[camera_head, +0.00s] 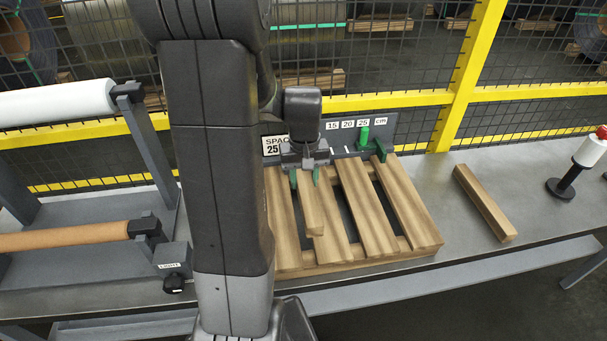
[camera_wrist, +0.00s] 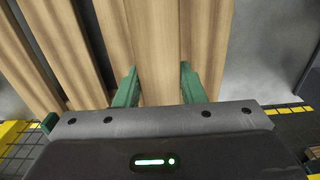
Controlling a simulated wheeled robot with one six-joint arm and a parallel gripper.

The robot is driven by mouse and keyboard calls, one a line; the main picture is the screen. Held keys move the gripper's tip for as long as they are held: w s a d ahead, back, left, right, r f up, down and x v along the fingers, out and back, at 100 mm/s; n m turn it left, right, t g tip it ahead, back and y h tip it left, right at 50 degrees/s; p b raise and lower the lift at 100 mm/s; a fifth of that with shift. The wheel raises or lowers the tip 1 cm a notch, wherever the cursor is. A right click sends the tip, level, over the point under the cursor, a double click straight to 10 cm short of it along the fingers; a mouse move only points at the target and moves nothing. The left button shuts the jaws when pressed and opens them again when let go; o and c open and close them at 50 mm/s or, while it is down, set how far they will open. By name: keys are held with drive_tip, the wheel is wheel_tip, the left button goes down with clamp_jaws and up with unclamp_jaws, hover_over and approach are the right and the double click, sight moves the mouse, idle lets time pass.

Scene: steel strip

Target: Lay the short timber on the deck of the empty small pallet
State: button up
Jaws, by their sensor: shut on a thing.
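My gripper (camera_head: 305,177) is shut on the short timber (camera_head: 312,208), with one green finger on each side of it. The timber lies lengthwise over the second visible slat of the small pallet (camera_head: 405,205). I cannot tell whether it touches the deck or hangs just above it. In the wrist view, the timber (camera_wrist: 155,55) runs straight out between the fingertips (camera_wrist: 158,85), roughly parallel to the slats (camera_wrist: 62,50). My arm hides the pallet's left part in the head view.
Another timber (camera_head: 485,203) lies on the steel bench right of the pallet. A grey gauge board (camera_head: 345,133) with a green peg (camera_head: 364,137) stands behind the pallet. A roll rack (camera_head: 150,150) stands left, a dark stand (camera_head: 562,188) far right. Yellow-framed mesh fencing (camera_head: 462,75) runs behind.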

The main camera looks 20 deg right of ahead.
drive_tip(key=shift+f, duration=0.1)
drive_tip(key=shift+f+b, duration=3.1)
drive_tip(key=shift+f, duration=0.85)
drive_tip(key=shift+f, duration=0.3)
drive_tip(key=o, duration=1.2)
wheel_tip(320, 180, up, 14)
drive_tip(key=shift+f, duration=0.1)
wheel_tip(320, 180, down, 14)
drive_tip(key=shift+r, duration=0.4)
